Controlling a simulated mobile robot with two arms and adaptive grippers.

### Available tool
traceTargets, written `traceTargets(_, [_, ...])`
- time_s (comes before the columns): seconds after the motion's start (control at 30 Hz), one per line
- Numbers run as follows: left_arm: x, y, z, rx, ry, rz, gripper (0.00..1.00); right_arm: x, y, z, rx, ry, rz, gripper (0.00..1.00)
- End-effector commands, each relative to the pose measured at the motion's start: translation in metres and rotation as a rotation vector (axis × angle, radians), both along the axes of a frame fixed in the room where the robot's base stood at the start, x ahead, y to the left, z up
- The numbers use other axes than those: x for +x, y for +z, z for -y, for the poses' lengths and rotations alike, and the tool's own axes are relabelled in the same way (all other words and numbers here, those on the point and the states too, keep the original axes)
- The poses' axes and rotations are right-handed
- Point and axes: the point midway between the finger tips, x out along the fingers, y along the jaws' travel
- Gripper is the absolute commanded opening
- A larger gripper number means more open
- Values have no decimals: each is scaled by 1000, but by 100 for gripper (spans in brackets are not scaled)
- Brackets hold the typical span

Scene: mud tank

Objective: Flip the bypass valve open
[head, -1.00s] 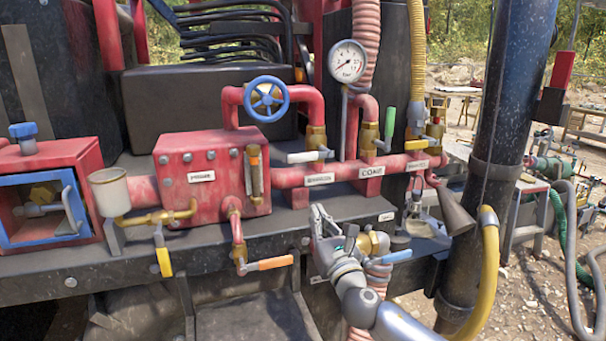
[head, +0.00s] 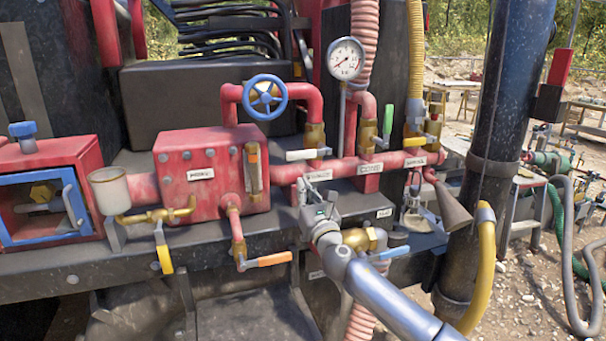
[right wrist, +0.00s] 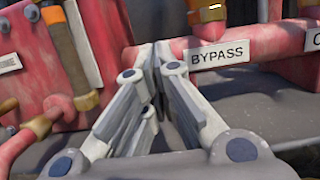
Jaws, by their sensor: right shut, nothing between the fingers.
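The bypass valve is the brass valve (head: 315,136) on the red pipe, above the BYPASS label (right wrist: 218,54). Its white lever (head: 305,154) lies level across the valve in the head view. In the right wrist view only the lower end of the brass body (right wrist: 207,11) shows at the top edge, and the lever is out of frame. My right gripper (head: 304,190) is shut and empty, below the lever and close to the red pipe. In the right wrist view its fingertips (right wrist: 157,52) meet left of the label. My left gripper is not in view.
A red box (head: 212,170) with a brass-ended gauge stands left of the gripper. An orange lever (head: 272,259) and a blue lever (head: 390,254) lie lower.

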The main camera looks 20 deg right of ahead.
Motion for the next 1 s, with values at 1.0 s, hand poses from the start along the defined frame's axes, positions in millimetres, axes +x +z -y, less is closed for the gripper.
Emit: traceTargets(1.0, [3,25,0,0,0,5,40,12,43,-2,27,2,-1,0])
